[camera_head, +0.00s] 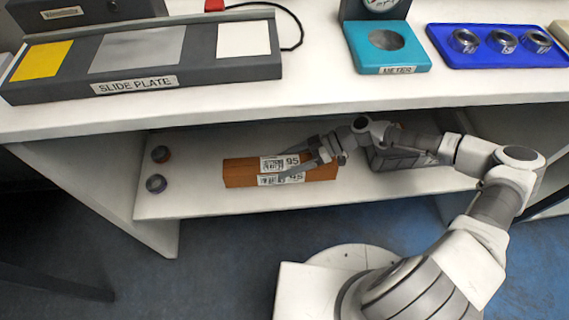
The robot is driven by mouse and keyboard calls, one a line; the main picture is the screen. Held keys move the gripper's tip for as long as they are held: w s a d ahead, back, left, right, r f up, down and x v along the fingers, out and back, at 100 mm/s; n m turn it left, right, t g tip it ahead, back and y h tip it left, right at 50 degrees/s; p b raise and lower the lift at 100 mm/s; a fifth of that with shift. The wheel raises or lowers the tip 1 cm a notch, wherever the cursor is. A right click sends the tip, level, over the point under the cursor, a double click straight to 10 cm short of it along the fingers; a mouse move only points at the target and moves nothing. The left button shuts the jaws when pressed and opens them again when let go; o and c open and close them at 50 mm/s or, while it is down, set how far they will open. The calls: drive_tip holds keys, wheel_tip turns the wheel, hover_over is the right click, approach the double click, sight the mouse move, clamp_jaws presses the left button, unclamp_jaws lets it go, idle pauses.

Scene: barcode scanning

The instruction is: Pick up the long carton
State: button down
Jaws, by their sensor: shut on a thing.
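The long carton (240,172) is an orange-brown box on the lower shelf under the bench. White barcode labels marked 95 show on its top and front faces. My gripper (302,168) reaches in from the right and is shut on the carton, its fingers at the right half near the labels. The fingers and wrist hide part of the carton's right end. I cannot tell whether the carton rests on the shelf or is slightly raised.
The lower shelf (205,200) holds two small round items (157,183) at its left end. A dark grey box (385,160) lies behind my arm. The bench top above carries a slide plate (135,85), a teal meter (388,55) and a blue tray (470,58).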

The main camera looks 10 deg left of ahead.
wheel_tip(320, 180, up, 6)
drive_tip(key=p, duration=0.3)
hover_over(326, 169)
drive_tip(key=a, duration=0.1)
drive_tip(key=shift+a, duration=0.2)
drive_tip(key=shift+d+r, duration=0.3)
drive_tip(key=shift+d, duration=0.35)
drive_tip(key=shift+s, duration=0.1)
